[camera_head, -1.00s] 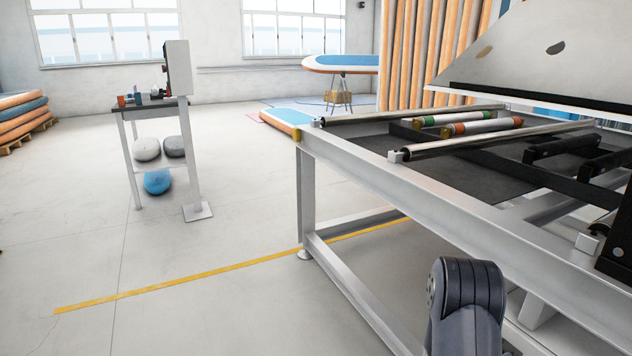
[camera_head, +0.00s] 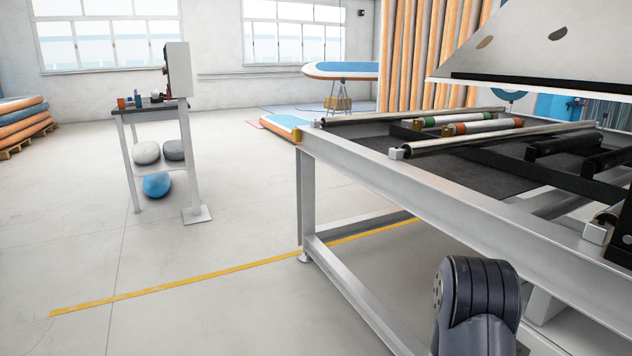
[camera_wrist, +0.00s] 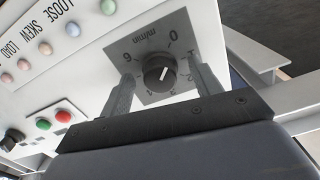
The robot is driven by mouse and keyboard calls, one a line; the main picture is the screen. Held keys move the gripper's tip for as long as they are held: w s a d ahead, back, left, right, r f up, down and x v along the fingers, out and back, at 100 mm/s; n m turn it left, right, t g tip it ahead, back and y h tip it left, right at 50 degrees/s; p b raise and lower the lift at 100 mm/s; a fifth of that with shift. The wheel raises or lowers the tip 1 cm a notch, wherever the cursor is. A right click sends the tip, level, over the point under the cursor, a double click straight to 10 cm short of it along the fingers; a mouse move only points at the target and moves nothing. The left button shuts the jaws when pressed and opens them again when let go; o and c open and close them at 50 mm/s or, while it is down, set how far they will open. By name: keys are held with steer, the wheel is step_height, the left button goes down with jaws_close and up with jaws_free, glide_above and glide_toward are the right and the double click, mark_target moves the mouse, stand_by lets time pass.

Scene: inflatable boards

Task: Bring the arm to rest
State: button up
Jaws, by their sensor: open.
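My gripper (camera_wrist: 163,74) is open in the wrist view, its two fingers apart. A black round knob (camera_wrist: 160,73) with a white pointer line shows between the fingers, on a grey dial plate (camera_wrist: 150,45) marked "m/min". I cannot tell whether the fingers touch the knob. The gripper holds nothing that I can see. In the head view only a dark grey link of my arm shows at the lower right; the gripper is out of that view.
The white control panel (camera_wrist: 60,85) carries coloured lamps and green and red buttons. A metal-framed roller table (camera_head: 430,205) fills the right, under a sloped panel (camera_head: 520,50). A small stand (camera_head: 190,190) is at the left. Floor between is clear, crossed by a yellow line (camera_head: 180,282).

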steer(key=shift+m, duration=0.8)
